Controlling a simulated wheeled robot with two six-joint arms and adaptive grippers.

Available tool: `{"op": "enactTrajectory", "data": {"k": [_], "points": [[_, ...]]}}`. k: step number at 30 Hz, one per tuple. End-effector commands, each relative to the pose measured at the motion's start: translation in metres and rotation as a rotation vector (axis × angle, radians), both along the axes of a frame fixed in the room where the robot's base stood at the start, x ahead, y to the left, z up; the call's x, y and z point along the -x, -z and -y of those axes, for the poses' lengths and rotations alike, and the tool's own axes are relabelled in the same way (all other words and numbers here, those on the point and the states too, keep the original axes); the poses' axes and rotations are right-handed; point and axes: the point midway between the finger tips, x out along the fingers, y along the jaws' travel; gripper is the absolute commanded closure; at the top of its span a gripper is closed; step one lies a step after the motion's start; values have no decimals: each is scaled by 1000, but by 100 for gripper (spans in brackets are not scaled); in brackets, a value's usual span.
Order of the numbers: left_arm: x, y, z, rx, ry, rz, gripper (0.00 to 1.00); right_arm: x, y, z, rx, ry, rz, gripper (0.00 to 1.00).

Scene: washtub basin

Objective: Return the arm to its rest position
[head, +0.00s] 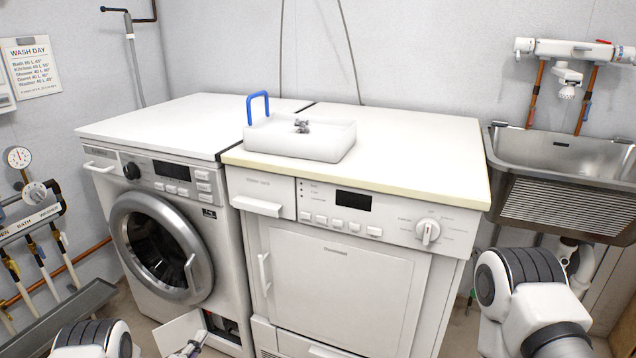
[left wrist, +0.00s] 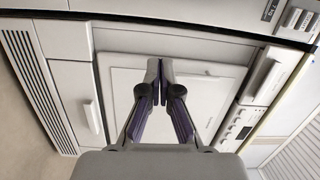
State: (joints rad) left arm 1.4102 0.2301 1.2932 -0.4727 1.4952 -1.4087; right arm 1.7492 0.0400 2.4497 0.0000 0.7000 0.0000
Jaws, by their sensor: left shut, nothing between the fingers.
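My left gripper (head: 190,348) shows at the bottom edge of the head view, low in front of the machines. In the left wrist view its two fingers (left wrist: 158,68) meet at the tips, shut with nothing between them. The front of the dryer (head: 345,275) fills much of the left wrist view beyond the fingers; I cannot tell the exact gap. My left arm is only partly in view. My right arm shows at the bottom right of the head view, and its gripper is hidden or out of frame.
A washing machine (head: 160,235) stands left of the dryer, with a small flap (head: 178,333) open at its base near my left gripper. A white box with a blue handle (head: 300,138) sits on the dryer top. A steel sink (head: 560,152) is at right.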

Motion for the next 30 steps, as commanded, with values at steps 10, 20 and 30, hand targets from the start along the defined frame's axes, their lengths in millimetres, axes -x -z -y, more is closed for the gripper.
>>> {"op": "enactTrajectory", "data": {"k": [10, 20, 30], "points": [[102, -189, 64, 381, -173, -634, 100, -1, -212, 0, 0, 0, 1, 34], [359, -210, 64, 815, -900, -1370, 100, 0, -252, 0, 0, 0, 0, 34], [423, -216, 57, 1067, -1359, -1421, 100, -1, -252, 0, 0, 0, 0, 34]]}}
